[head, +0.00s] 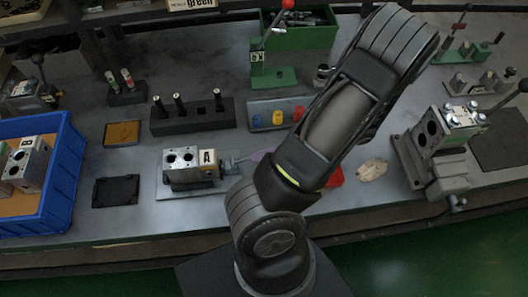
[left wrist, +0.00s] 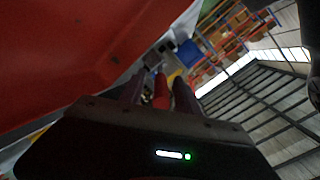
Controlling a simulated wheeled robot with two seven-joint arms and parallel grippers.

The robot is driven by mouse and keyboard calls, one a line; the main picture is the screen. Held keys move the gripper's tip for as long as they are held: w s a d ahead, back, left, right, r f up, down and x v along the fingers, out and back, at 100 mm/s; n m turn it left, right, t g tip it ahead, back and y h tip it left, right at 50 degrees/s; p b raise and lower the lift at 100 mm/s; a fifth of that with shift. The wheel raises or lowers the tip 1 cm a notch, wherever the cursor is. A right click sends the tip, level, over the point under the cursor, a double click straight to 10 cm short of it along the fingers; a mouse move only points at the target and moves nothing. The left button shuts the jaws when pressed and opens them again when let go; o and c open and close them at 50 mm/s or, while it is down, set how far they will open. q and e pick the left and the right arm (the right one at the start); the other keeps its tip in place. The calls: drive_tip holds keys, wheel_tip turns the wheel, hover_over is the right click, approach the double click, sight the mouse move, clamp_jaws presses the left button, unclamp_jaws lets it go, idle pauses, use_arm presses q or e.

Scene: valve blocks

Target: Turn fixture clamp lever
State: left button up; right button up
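A metal fixture (head: 430,145) stands on the bench at the right with a valve block (head: 460,120) on it. A lever with a black knob (head: 523,86) sticks up at its right edge. A green toggle clamp (head: 272,77) with a red-knobbed lever (head: 277,28) stands at the back middle. My large dark arm crosses the middle of the head view; no fingertips show clearly there. In the left wrist view my left gripper (left wrist: 158,92) has its two fingers apart. A red strip shows between them, with gaps on either side; I cannot tell what it is. My right gripper is not seen.
A valve block marked A (head: 190,167) sits on a plate at centre left. A blue crate (head: 66,165) holds another block at the left. A black peg rack (head: 190,118), a tray of coloured parts (head: 275,118) and a tan cloth-like item (head: 372,170) also lie on the bench.

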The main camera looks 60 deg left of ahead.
use_arm(q)
drive_tip(key=p+v, duration=0.1)
drive_tip(key=v, duration=0.1)
drive_tip(key=p+v, duration=0.2)
drive_tip(key=v, duration=0.1)
drive_tip(key=shift+w+r, duration=0.25)
drive_tip(key=shift+r, duration=0.05)
drive_tip(key=shift+w+d+r+p, duration=0.1)
drive_tip(key=shift+w+d+p, duration=0.1)
drive_tip(key=shift+w+p, duration=0.15)
drive_tip(key=shift+w+d+p, duration=0.15)
drive_tip(key=shift+w+p, duration=0.35)
drive_tip(key=shift+w, duration=0.15)
drive_tip(key=shift+w+d, duration=0.1)
